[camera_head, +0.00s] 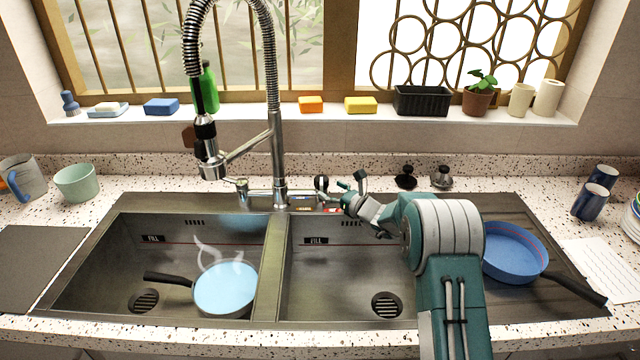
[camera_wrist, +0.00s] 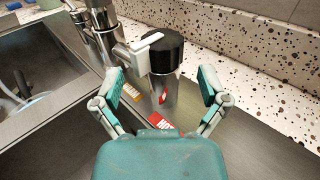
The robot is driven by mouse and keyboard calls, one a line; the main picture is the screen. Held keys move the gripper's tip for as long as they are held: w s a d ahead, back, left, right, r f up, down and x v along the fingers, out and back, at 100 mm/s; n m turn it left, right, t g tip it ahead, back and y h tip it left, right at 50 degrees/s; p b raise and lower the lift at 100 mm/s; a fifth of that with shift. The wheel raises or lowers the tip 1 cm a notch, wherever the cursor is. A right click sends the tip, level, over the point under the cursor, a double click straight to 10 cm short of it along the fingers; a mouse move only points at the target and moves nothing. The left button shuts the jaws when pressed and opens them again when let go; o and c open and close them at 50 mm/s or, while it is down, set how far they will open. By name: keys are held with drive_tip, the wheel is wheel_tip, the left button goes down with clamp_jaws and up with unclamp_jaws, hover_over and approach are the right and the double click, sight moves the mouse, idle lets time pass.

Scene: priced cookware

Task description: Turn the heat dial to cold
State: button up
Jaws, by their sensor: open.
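The heat dial (camera_wrist: 166,55) is an upright metal cylinder with a black cap and a white lever pointing left in the wrist view. A small red mark shows on its lower body. It stands beside the faucet base; in the head view its dark top (camera_head: 321,184) is small. A red HOT label (camera_wrist: 160,121) lies in front of it, and an orange label (camera_wrist: 132,92) to its left. A blue label (camera_head: 301,198) shows farther left in the head view. My gripper (camera_wrist: 162,86) is open, its fingers apart on either side of the dial, with no clear contact. It also shows in the head view (camera_head: 350,187).
The tall spring faucet (camera_head: 278,160) rises left of the dial. A blue-filled pot (camera_head: 225,288) steams in the left basin. A blue pan (camera_head: 514,252) rests right of the sink. Two dark knobs (camera_head: 405,177) (camera_head: 442,177) stand behind my arm.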

sight(324, 182)
drive_tip(key=w, duration=0.1)
drive_tip(key=w+a, duration=0.1)
drive_tip(key=shift+w+a+r, duration=0.1)
drive_tip(key=shift+w+a, duration=0.2)
drive_tip(key=shift+w, duration=0.05)
drive_tip(key=shift+w+a, duration=0.35)
drive_tip(key=shift+a, duration=0.4)
drive_tip(key=shift+d, duration=0.15)
drive_tip(key=shift+c, duration=0.3)
drive_tip(key=shift+d, duration=0.15)
drive_tip(key=c, duration=0.7)
drive_tip(key=shift+c, duration=0.5)
drive_tip(key=o, duration=0.9)
drive_tip(key=shift+c, duration=0.2)
drive_tip(key=shift+s+d, duration=0.1)
drive_tip(key=shift+d, duration=0.15)
drive_tip(key=s+a, duration=0.1)
drive_tip(key=s, duration=1.1)
drive_tip(key=shift+s, duration=0.25)
